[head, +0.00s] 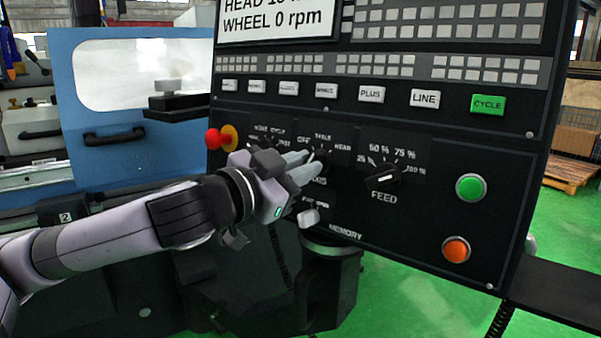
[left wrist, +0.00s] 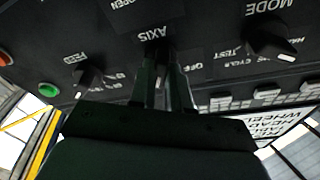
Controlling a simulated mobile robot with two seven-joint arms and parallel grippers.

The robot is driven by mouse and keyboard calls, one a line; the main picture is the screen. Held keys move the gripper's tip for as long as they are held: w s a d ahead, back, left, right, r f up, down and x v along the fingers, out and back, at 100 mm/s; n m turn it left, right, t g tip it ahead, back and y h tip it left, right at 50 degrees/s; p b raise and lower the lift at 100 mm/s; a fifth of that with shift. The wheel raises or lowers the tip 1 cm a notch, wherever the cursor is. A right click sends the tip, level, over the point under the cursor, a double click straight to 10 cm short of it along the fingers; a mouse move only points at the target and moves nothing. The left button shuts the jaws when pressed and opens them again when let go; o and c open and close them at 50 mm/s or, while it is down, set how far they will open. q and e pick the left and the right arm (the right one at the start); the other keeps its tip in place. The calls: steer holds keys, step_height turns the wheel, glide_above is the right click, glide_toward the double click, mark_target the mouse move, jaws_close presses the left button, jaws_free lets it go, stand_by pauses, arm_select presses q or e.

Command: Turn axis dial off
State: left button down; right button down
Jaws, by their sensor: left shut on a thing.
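The black axis dial (head: 321,165) sits on the machine's dark control panel, between the mode dial area and the feed dial. Labels "OFF" and "HEAD" show above it. My left gripper (head: 308,170) reaches in from the left and is shut on the axis dial, covering much of it. In the left wrist view, upside down, the two fingers of my left gripper (left wrist: 166,85) close around the axis dial (left wrist: 157,48) under the word "AXIS". The dial's pointer is hidden, so its setting cannot be read. My right gripper is not in view.
The feed dial (head: 383,176) is right of the axis dial, and the mode dial (left wrist: 272,38) shows in the left wrist view. A red knob (head: 214,139) stands out at the panel's left edge. Green (head: 470,187) and orange (head: 456,249) buttons are at the right.

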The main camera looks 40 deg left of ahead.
arm_select(q)
steer(key=n+y, duration=0.1)
steer(key=n, duration=0.2)
steer(key=shift+d+t+b, duration=0.15)
steer(key=shift+t+b, duration=0.15)
steer(key=n+y, duration=0.1)
steer(key=n, duration=0.2)
steer(key=shift+n, duration=0.4)
steer(key=shift+r+n+y+p, duration=0.1)
steer(key=shift+n+y+p, duration=0.4)
steer(key=shift+n, duration=0.5)
steer(key=n+p, duration=0.2)
steer(key=n, duration=0.1)
steer(key=shift+d+y, duration=0.1)
steer(key=shift+y, duration=0.3)
steer(key=shift+n, duration=0.6)
steer(key=shift+n+g+y+p, duration=0.45)
steer(key=shift+n+p, duration=0.8)
steer(key=shift+n, duration=0.45)
